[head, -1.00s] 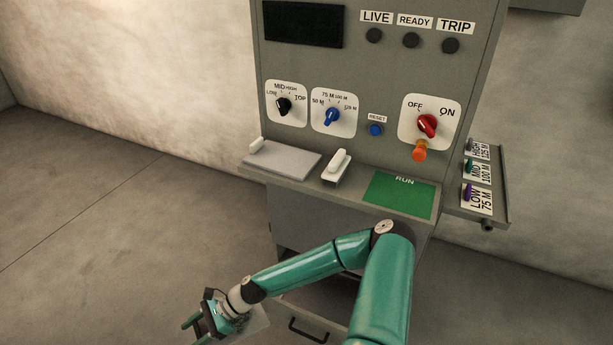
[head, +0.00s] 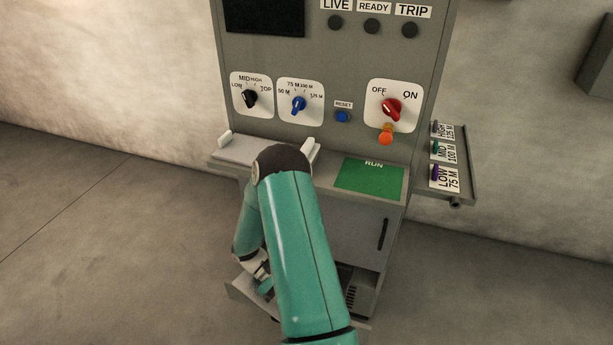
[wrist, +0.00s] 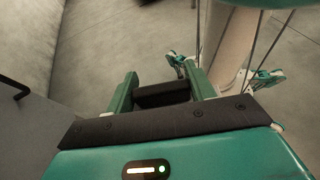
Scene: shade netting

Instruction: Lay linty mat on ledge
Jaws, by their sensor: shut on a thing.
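My gripper (wrist: 161,70) has its two green fingers on either side of a short dark piece (wrist: 162,93) and is shut on it. I cannot tell from its visible edge whether this piece is the linty mat. In the head view, part of my gripper (head: 264,286) shows low at the cabinet's front left, mostly behind my arm. A grey ledge (head: 328,175) runs along the cabinet front below the switches. A green panel marked RUN (head: 369,178) lies on its right part, and a pale slab (head: 238,150) on its left part, partly hidden by my arm.
A side shelf (head: 467,190) with labelled coloured pieces juts out at right. A door with a dark handle (head: 383,234) is below the ledge, above an open lower compartment (head: 360,295). Floor is clear at left. The wrist view shows a dark handle (wrist: 15,85) at left.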

